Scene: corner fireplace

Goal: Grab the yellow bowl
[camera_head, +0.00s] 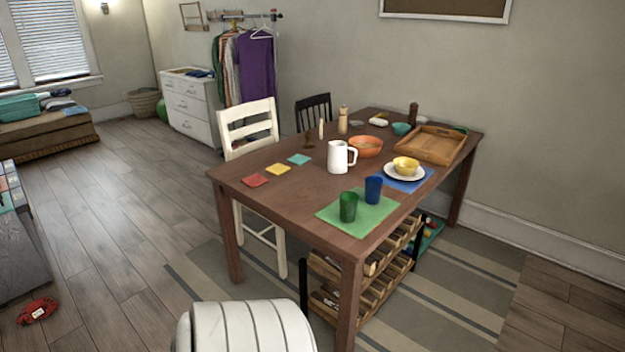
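The yellow bowl (406,164) sits upright on a white plate (389,172) near the right side of the brown wooden table (298,205). The plate lies on a blue mat (418,186). Neither of my grippers shows in the head view. The bowl is in plain sight and nothing covers it.
A blue cup (373,189) and a green cup (348,207) stand in front of the bowl. A white pitcher (338,157) and an orange bowl (365,146) are to its left; a wooden tray (430,144) is behind. A white chair (250,130) stands at the table's left. Open floor lies left.

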